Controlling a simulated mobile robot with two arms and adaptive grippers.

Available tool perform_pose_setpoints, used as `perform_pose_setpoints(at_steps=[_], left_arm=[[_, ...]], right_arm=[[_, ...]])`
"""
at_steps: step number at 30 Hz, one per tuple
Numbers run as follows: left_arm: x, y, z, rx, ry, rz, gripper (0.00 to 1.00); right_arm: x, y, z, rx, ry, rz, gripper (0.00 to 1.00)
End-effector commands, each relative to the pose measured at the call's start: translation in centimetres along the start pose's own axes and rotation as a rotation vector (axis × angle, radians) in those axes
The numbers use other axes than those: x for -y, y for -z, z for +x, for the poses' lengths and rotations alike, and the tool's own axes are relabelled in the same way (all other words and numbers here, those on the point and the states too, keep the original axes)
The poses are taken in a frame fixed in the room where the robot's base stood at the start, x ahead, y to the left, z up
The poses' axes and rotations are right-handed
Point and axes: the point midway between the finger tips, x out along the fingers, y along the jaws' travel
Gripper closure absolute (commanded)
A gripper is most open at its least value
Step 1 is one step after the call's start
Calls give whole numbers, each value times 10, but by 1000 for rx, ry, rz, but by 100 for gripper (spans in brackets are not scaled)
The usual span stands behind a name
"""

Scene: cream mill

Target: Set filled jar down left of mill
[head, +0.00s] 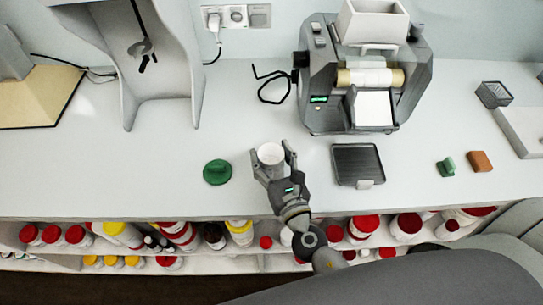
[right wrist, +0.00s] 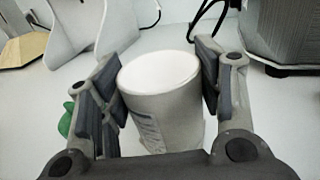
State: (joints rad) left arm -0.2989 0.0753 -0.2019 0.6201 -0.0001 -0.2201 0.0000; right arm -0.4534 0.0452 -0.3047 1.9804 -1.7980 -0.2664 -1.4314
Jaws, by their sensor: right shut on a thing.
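A white jar (head: 271,154) is between the fingers of my right gripper (head: 273,161), over the counter in front of and left of the mill. In the right wrist view the jar (right wrist: 162,98) is upright, its top white and level, with a faint label low on its side. The fingers of the right gripper (right wrist: 160,85) clasp it from both sides. I cannot tell whether its base touches the counter. The grey mill (head: 362,85) with a white hopper stands at the back, right of the jar. My left gripper is not in view.
A green lid (head: 217,172) lies left of the jar. A dark tray (head: 358,164) lies to the right. A green piece (head: 446,166) and a brown block (head: 480,161) are further right. A black cable (head: 272,86) lies left of the mill. Shelves of jars (head: 180,235) run below the counter.

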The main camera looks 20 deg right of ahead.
Motion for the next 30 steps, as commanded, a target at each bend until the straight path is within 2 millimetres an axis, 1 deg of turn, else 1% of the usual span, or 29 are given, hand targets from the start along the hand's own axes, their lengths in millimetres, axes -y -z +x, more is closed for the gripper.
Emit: perform_pose_setpoints(at_steps=[3,4,8,9,17,22,23,26,30], left_arm=[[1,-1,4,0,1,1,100],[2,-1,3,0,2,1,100],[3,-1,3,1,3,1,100],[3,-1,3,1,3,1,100],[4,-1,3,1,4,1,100],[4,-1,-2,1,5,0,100],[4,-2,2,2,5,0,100],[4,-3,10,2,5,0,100],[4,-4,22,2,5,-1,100]], right_arm=[[0,5,0,0,0,0,64],[0,4,0,0,0,0,38],[0,3,0,0,0,0,21],[0,3,0,0,0,0,19],[0,3,0,0,0,0,19],[0,-2,-1,0,1,0,19],[0,2,-4,-2,0,0,19],[0,4,-18,-2,0,-1,19],[0,5,-42,-2,-2,-1,19]])
